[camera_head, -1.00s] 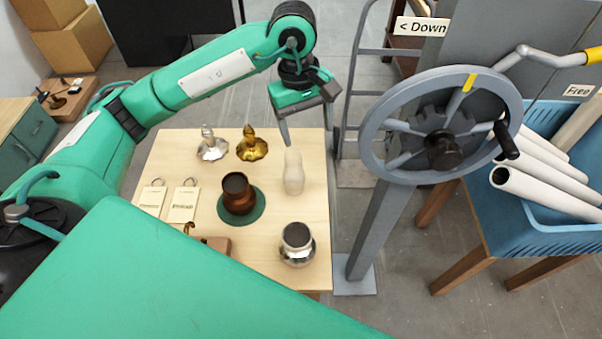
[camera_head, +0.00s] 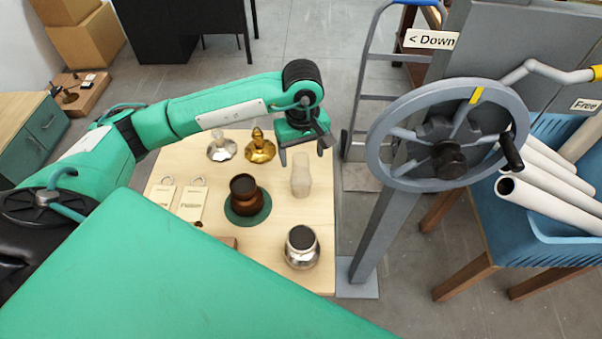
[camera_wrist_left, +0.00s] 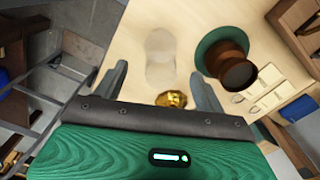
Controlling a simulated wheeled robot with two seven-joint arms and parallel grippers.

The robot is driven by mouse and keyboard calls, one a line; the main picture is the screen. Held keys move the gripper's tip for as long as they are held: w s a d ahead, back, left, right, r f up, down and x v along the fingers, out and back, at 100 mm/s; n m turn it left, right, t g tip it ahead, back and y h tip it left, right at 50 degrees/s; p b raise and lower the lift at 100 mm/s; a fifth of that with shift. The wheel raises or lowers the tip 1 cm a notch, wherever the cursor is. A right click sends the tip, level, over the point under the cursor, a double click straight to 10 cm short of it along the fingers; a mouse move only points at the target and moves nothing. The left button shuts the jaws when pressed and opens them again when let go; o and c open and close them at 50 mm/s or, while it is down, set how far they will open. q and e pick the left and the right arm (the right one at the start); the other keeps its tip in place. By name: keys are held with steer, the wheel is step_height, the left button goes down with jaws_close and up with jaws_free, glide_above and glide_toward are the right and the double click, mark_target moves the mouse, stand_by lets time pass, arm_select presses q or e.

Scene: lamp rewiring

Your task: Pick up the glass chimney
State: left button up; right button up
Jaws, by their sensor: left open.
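The glass chimney (camera_head: 300,176) is a pale, see-through, waisted tube standing upright on the wooden table. It also shows in the left wrist view (camera_wrist_left: 160,58), ahead of and between the fingers. My left gripper (camera_head: 302,155) is above and just behind the chimney in the head view, its fingers pointing down. In the left wrist view my left gripper (camera_wrist_left: 160,85) is open, with nothing held between its fingers. My right gripper is not in view.
A brown pot (camera_head: 244,190) on a green disc, a silver pot (camera_head: 301,247), a silver burner (camera_head: 222,148), a brass burner (camera_head: 260,147) and two tags (camera_head: 193,203) share the table (camera_head: 275,222). A large grey handwheel (camera_head: 380,150) stands to the right.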

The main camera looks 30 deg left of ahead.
mark_target(300, 158)
arm_select(q)
steer(key=f+p, duration=0.1)
steer(key=f, duration=0.2)
steer(key=shift+a+p, duration=0.2)
steer(key=shift+p, duration=0.2)
steer(key=shift+f, duration=0.6)
steer(key=c, duration=1.3)
steer(key=shift+w+r, duration=0.1)
steer(key=shift+r, duration=0.05)
steer(key=shift+c, duration=0.2)
